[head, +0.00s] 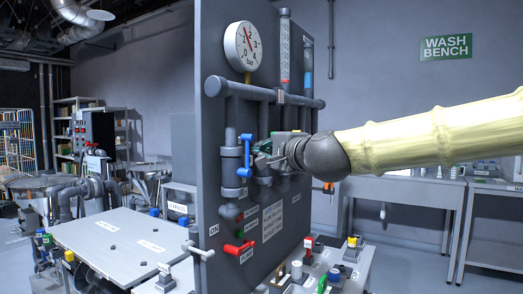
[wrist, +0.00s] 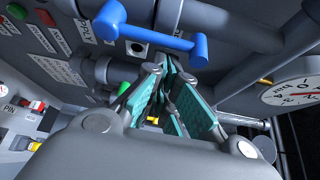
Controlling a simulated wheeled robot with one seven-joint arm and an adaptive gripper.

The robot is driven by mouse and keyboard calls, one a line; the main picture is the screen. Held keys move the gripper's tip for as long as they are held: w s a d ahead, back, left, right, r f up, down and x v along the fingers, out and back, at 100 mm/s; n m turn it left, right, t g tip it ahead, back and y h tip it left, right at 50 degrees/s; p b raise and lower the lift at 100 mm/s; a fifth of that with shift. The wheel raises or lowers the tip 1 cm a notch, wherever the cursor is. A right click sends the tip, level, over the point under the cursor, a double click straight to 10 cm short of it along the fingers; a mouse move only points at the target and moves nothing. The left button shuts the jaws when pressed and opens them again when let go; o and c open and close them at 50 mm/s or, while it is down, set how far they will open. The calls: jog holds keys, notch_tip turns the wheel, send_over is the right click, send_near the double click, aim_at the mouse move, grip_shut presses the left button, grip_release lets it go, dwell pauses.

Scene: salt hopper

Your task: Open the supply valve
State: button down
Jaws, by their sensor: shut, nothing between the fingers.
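A blue valve handle (head: 246,151) sits on a grey vertical pipe on the panel, with its bar upright along the pipe in the head view. In the wrist view the blue handle (wrist: 150,36) crosses the top, just beyond the fingertips. My gripper (head: 262,158) is right beside the handle, to its right in the head view. In the wrist view my gripper (wrist: 168,65) shows teal-padded fingers, shut and empty. I cannot tell whether the fingertips touch the handle.
The grey panel (head: 222,60) carries a pressure gauge (head: 243,46), a horizontal pipe (head: 225,87), red and green buttons, and a red handle (head: 238,249) lower down. A grey table (head: 120,240) stands at left. A wash bench (head: 400,192) is behind at right.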

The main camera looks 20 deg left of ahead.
jog(key=s+d, duration=0.4)
jog(key=d, duration=0.4)
jog(key=shift+s+d, duration=0.2)
jog(key=shift+d, duration=0.1)
